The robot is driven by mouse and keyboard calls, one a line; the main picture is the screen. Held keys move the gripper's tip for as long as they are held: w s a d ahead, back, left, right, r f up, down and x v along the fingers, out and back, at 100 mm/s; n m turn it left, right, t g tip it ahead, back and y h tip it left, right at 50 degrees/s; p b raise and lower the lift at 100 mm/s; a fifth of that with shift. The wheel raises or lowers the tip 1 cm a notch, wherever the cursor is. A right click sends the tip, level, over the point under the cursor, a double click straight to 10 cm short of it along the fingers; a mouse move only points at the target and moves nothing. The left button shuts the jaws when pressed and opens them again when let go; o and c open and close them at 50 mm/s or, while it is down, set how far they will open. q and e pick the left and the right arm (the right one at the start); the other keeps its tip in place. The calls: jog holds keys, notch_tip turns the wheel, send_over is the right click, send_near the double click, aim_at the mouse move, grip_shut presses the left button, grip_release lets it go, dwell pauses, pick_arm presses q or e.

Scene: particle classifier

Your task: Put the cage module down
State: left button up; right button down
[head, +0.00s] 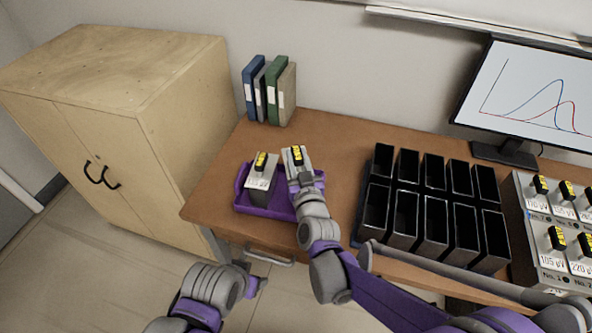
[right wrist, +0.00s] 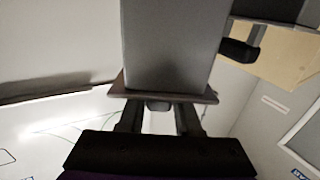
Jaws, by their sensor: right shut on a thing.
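A cage module (head: 294,154), light grey with a yellow-and-black label on top, is in my right gripper (head: 300,178), over the right part of a purple tray (head: 262,210). In the right wrist view its grey body (right wrist: 172,45) fills the upper middle, above the gripper's fingers (right wrist: 160,118). I cannot tell whether its base touches the tray. A second, similar module (head: 262,178) stands upright in the tray's left part. My left gripper (head: 258,285) is low, in front of the table; its fingers are too unclear to judge.
A rack of black open bins (head: 432,215) stands right of the tray. Further right are a grey holder (head: 540,235) with several labelled modules and a monitor (head: 528,95). Binders (head: 268,92) stand at the back left. A wooden cabinet (head: 130,105) is left of the table (head: 222,175).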

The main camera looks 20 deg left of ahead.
jog(key=shift+w+f+b, duration=0.1)
jog(key=shift+f+b, duration=0.3)
jog(key=shift+f, duration=1.6)
jog(key=shift+f+b, duration=0.3)
jog(key=shift+f, duration=0.05)
jog(key=c, duration=0.6)
grip_release()
jog(key=shift+r, duration=0.1)
jog(key=shift+r+p, duration=0.3)
jog(key=shift+p, duration=0.05)
jog(key=v, duration=1.2)
jog(key=shift+d, duration=0.1)
